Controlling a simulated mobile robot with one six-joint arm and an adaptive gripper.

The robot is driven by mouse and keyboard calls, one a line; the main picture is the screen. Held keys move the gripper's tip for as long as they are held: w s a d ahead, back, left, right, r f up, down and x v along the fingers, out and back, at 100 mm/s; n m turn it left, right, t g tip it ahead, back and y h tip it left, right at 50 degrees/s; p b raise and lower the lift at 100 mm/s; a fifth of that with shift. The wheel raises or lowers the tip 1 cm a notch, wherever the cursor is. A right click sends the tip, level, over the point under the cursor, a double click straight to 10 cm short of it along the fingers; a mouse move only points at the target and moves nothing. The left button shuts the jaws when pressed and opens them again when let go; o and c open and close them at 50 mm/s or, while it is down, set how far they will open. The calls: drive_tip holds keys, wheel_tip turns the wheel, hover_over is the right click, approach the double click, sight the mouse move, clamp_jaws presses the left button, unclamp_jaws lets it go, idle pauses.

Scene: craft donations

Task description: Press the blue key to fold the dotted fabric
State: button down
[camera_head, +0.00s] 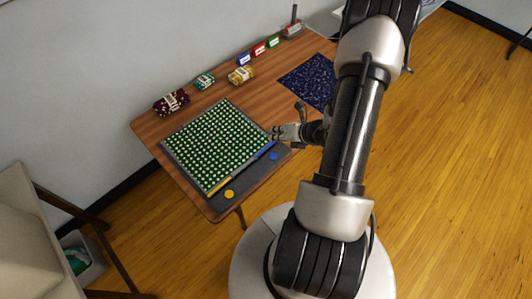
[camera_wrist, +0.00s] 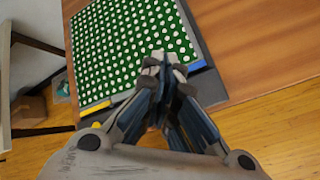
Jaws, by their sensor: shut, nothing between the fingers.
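The dotted fabric (camera_head: 212,140), green with white dots, lies flat on a dark board on the wooden table. It also shows in the wrist view (camera_wrist: 125,45). A round blue key (camera_head: 273,156) sits on the board's dark front strip, at its right end. A round yellow key (camera_head: 229,194) sits at the strip's left end. A blue bar and a yellow bar run along the fabric's front edge. My gripper (camera_head: 277,134) is shut and empty, above the board's right side near the blue bar. In the wrist view my fingertips (camera_wrist: 162,62) hide the blue key.
Folded fabric bundles, maroon (camera_head: 171,102), teal (camera_head: 204,81) and yellow (camera_head: 242,75), lie along the back of the table. A dark blue patterned cloth (camera_head: 309,80) lies flat to the right. Small coloured blocks (camera_head: 259,48) stand behind. A chair (camera_head: 45,230) is at the left.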

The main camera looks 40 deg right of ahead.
sight(276, 154)
drive_tip(key=shift+s+d, duration=0.1)
drive_tip(key=shift+f, duration=0.1)
wheel_tip(276, 154, down, 9)
drive_tip(key=b, duration=0.7)
drive_tip(key=shift+r, duration=0.2)
idle(1.1)
drive_tip(key=shift+f+b, duration=0.4)
